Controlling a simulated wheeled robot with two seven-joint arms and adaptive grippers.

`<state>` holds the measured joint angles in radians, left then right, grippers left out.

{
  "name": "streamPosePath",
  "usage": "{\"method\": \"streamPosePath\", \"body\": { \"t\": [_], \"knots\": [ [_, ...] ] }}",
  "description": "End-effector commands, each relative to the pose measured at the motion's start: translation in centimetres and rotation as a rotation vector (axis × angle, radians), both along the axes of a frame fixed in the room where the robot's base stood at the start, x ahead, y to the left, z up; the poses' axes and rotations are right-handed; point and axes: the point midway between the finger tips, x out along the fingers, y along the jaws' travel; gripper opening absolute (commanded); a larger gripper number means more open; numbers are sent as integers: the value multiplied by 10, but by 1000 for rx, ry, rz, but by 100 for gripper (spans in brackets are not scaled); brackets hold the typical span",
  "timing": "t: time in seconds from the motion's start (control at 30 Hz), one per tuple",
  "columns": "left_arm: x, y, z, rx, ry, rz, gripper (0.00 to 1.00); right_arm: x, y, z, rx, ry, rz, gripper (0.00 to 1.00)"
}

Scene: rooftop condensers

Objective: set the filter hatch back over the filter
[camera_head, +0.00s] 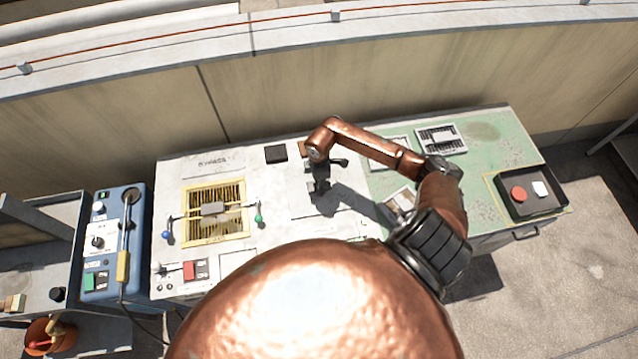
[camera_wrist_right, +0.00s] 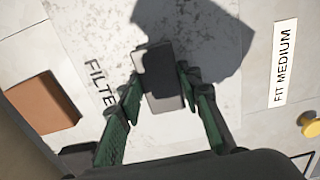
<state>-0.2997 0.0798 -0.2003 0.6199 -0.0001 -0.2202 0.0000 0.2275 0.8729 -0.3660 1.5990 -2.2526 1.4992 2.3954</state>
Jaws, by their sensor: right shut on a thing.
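My right gripper (camera_head: 320,183) comes in from the right and points down over the white part of the console. In the right wrist view its green-padded fingers (camera_wrist_right: 160,88) are shut on a dark grey block, which looks like the handle (camera_wrist_right: 163,72) of the filter hatch. The hatch (camera_wrist_right: 98,40) is a pale, speckled plate, with the word FILTER printed beside the fingers. The gripper's shadow falls across it. I cannot tell whether the plate is raised or flush. The filter cannot be made out. My left gripper is not in view.
A brown square block (camera_wrist_right: 43,103) lies beside the plate. A label (camera_wrist_right: 285,62) reads FIT MEDIUM. A yellow-framed grille (camera_head: 212,238) with levers is to the left. A black tray (camera_head: 537,206) stands far right on the green top. A blue box (camera_head: 112,240) stands left.

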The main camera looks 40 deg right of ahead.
Motion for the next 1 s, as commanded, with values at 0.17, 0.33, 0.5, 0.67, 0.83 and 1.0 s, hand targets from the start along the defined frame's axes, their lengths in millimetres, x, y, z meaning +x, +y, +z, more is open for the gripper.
{"method": "streamPosePath", "body": {
  "t": [0.17,0.33,0.5,0.67,0.83,1.0],
  "knots": [
    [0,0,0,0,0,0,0,1,0,1,0,-1,0,0],
    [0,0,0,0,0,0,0,1,0,1,0,-1,0,0],
    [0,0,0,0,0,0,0,1,0,0,0,-1,0,0],
    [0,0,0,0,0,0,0,1,0,-2,0,-1,0,34],
    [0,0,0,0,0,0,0,0,0,-2,0,-1,0,46],
    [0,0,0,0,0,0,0,0,0,-2,0,0,0,53]
  ]
}}
